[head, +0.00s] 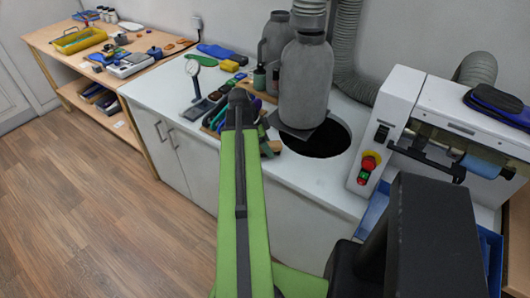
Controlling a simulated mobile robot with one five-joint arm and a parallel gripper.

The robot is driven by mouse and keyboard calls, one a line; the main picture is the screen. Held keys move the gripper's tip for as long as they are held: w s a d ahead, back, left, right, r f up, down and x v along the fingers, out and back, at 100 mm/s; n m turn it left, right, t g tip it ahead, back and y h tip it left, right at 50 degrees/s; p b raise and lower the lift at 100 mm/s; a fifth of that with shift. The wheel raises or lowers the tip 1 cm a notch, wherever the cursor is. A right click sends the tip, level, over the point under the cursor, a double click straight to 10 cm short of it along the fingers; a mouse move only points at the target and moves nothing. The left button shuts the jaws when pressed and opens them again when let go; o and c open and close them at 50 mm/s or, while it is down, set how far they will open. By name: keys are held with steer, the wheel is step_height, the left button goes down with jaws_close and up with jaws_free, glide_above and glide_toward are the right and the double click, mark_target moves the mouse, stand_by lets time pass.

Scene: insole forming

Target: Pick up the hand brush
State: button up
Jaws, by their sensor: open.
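I cannot pick out the hand brush for certain. A small tan, wood-coloured piece (270,148) shows just right of my arm on the white counter (310,180), and I cannot tell whether it is part of the brush. My green arm reaches out over the counter, ending in a dark joint. My gripper is not visible; the arm covers whatever lies behind it. Small tools and coloured items lie on the counter around the arm's far end, partly hidden.
A tall grey canister (306,85) stands beside a round dark opening (322,140). A white machine (415,110) with a red button stands to the right. A dial gauge stand (195,80) is on the left. A wooden bench (75,45) stands far left; the floor (90,210) before it is clear.

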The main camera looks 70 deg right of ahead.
steer(key=shift+f, duration=0.25)
stand_by(0.4)
jaws_close()
